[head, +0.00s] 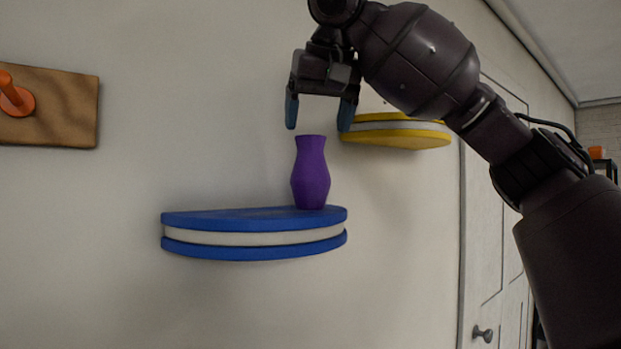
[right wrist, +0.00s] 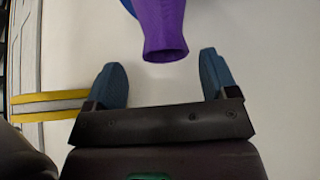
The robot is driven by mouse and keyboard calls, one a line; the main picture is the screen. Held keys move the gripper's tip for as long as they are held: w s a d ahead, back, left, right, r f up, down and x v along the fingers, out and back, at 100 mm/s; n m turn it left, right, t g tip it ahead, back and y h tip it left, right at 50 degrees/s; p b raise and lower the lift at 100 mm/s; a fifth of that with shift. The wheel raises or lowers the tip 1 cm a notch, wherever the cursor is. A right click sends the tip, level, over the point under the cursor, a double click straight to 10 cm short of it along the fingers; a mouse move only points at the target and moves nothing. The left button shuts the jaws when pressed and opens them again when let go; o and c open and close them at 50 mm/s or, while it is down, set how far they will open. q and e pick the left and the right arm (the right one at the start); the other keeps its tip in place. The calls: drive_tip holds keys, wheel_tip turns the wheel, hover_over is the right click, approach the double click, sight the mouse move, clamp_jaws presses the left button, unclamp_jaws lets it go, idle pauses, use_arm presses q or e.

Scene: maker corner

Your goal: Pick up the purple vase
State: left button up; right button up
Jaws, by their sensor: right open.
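The purple vase (head: 311,174) stands upright near the right end of a blue and white half-round wall shelf (head: 255,239). My right gripper (head: 319,116) is open and points down, just above the vase's mouth, with nothing between its fingers. In the right wrist view the vase (right wrist: 162,28) shows mouth-first beyond the two blue fingertips of the gripper (right wrist: 164,72), roughly centred between them. Part of the blue shelf shows behind the vase at the top edge there. My left gripper is in neither view.
A yellow and white half-round shelf (head: 396,135) is on the wall behind and right of my right gripper. A wooden board with an orange peg (head: 14,98) hangs at far left. A door with a knob (head: 483,334) is at right. The blue shelf's left part is bare.

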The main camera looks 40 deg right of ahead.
sight(311, 146)
drive_tip(key=shift+a+x, duration=0.15)
drive_tip(key=shift+x, duration=1.1)
drive_tip(key=shift+a+x, duration=0.1)
drive_tip(key=shift+x, duration=1.15)
drive_tip(key=c, duration=1.2)
